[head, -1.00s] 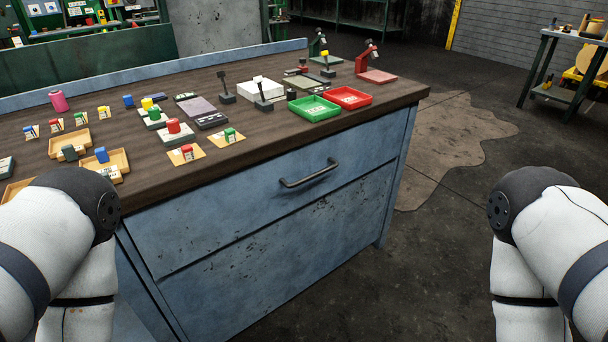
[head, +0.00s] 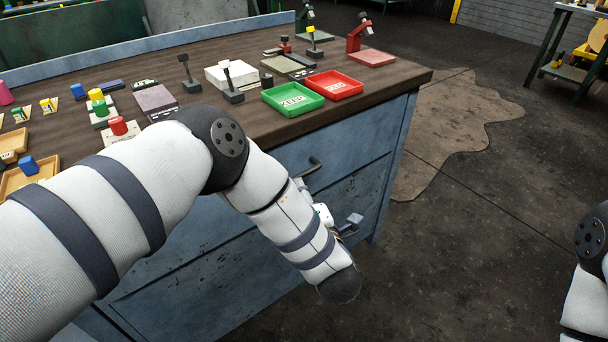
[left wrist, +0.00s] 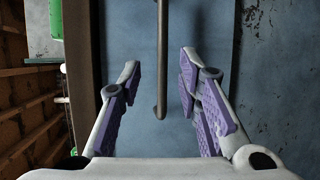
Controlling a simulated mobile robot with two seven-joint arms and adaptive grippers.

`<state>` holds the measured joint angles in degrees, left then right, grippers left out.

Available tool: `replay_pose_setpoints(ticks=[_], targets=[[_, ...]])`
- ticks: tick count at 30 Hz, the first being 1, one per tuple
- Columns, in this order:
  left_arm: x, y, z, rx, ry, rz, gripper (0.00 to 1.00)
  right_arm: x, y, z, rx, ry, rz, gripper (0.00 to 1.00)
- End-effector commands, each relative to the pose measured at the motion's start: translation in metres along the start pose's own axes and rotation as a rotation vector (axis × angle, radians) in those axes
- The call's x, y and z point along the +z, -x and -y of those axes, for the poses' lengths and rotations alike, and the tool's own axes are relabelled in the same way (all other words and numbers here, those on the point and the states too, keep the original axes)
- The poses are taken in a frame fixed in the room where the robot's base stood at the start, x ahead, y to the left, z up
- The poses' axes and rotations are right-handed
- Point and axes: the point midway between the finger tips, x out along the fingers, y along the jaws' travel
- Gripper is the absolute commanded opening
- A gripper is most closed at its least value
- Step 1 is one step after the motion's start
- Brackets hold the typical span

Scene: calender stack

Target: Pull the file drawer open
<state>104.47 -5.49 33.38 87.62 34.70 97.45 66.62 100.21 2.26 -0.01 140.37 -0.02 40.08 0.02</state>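The file drawer is the upper blue drawer (head: 362,147) of the bench, its front flush with the cabinet. Its dark bar handle (head: 314,166) shows partly behind my left arm in the head view. In the left wrist view the handle (left wrist: 162,60) runs upright between the fingers of my left gripper (left wrist: 160,68). That gripper is open, with a purple-padded finger on each side of the bar and a gap to both. In the head view my left gripper (head: 340,224) is mostly hidden by the arm, low in front of the drawer. My right gripper is out of view.
The dark wooden benchtop (head: 220,116) above holds a green tray (head: 292,98), a red tray (head: 333,86), stamps and small blocks. A lower drawer (head: 225,285) lies below. The floor (head: 470,240) right of the bench is clear.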

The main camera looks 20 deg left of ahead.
Motion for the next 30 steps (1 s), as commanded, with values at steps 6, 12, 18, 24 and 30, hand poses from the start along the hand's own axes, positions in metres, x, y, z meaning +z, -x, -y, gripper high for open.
replay_pose_setpoints(ticks=[6,12,18,24,30], targets=[[-0.002,-0.053,0.005,-0.004,-0.006,-0.001,0.32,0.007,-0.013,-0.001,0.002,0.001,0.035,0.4],[0.0,-0.075,0.003,-0.003,-0.006,0.002,0.32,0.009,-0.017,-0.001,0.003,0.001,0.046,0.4],[0.0,-0.077,0.001,-0.002,-0.006,0.003,0.32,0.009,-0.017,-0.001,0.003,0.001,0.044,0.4],[0.0,-0.077,0.002,-0.002,-0.006,0.003,0.0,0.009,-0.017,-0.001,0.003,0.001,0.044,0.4],[0.0,-0.077,0.002,-0.002,-0.006,0.003,0.0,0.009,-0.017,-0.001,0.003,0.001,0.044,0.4]])
